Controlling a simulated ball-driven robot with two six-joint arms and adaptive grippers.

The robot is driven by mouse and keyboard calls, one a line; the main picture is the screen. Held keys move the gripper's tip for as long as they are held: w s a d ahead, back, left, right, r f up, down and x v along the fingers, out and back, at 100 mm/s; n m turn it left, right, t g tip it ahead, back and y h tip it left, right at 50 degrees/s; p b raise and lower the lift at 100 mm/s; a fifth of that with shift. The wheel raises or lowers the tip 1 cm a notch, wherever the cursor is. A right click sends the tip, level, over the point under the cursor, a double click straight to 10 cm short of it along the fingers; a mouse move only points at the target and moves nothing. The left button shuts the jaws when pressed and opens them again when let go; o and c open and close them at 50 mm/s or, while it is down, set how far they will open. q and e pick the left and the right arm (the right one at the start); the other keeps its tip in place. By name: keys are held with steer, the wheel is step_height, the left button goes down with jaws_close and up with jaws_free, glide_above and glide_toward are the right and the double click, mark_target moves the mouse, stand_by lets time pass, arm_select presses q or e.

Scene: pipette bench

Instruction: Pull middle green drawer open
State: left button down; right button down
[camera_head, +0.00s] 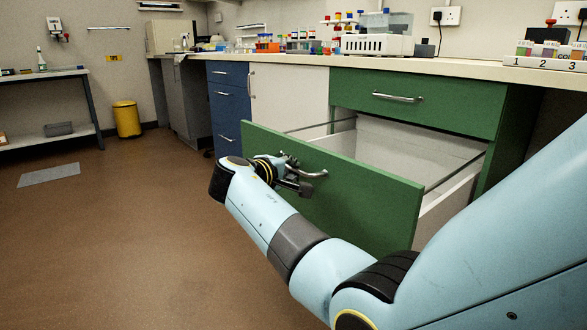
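The middle green drawer (350,200) stands pulled well out from the bench, and its pale inside (405,150) shows empty where I can see it. Its silver bar handle (313,174) is on the green front. My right gripper (301,180) is at the left part of this handle, with its dark fingers against or around it. The fingers are small and partly overlap the handle, so I cannot tell whether they are closed on it. My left gripper is out of view.
A shut green drawer (425,101) sits above the open one. Blue drawers (229,95) and a white door (290,97) are to the left. The worktop (460,69) carries racks and lab equipment.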

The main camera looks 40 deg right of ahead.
steer(key=c, duration=1.4)
jaws_free()
steer(key=shift+r, duration=0.1)
